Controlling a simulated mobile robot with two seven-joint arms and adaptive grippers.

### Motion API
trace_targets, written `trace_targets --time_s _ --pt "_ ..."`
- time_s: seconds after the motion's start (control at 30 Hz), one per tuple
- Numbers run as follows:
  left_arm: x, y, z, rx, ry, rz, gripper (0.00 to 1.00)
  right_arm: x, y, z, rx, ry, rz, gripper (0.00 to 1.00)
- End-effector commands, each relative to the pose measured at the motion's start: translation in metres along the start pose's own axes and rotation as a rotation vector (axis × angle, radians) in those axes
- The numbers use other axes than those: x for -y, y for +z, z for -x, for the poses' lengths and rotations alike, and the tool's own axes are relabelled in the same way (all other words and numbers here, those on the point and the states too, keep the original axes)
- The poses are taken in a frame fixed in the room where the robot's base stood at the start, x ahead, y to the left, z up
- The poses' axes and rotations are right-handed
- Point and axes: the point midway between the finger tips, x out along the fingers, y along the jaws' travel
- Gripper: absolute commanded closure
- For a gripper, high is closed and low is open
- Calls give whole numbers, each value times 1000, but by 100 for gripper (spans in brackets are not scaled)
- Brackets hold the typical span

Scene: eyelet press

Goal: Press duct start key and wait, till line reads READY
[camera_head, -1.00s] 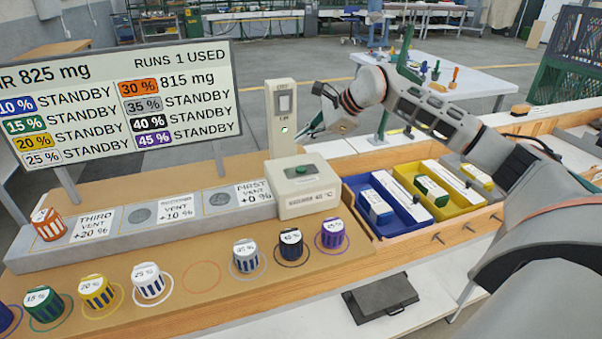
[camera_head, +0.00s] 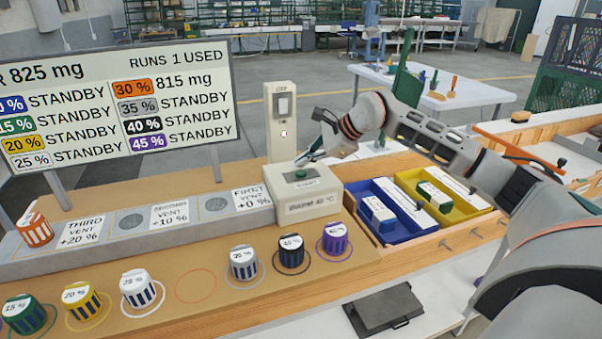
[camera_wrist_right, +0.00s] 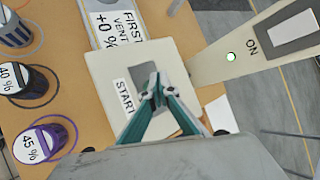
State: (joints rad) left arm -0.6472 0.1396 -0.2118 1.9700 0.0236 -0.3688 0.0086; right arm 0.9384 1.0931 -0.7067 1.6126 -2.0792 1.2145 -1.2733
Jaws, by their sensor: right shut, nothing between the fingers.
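My right gripper (camera_head: 303,160) is shut and empty, tips pointing down just above the key's rear side. The board (camera_head: 110,105) shows 825 mg, RUNS 1 USED, 815 mg for 30 % and STANDBY on the other lines. No READY shows. My left gripper is out of view.
A switch post (camera_head: 282,120) stands close behind the box. An orange-striped cup (camera_head: 34,230) is by the third vent. Several labelled cups, including a purple one (camera_head: 334,239), stand in front. A blue bin (camera_head: 365,222) and a yellow bin (camera_head: 460,212) are at right.

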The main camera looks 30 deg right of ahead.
Motion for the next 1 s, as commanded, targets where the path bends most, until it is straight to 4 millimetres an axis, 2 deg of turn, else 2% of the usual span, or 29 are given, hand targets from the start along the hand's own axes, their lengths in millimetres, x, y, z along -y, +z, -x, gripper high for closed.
trace_targets --time_s 0.5,1.0 --pt "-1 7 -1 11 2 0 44 0 0 0 0 0 0 100" --pt "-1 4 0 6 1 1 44 -1 -1 -1 0 1 0 100"
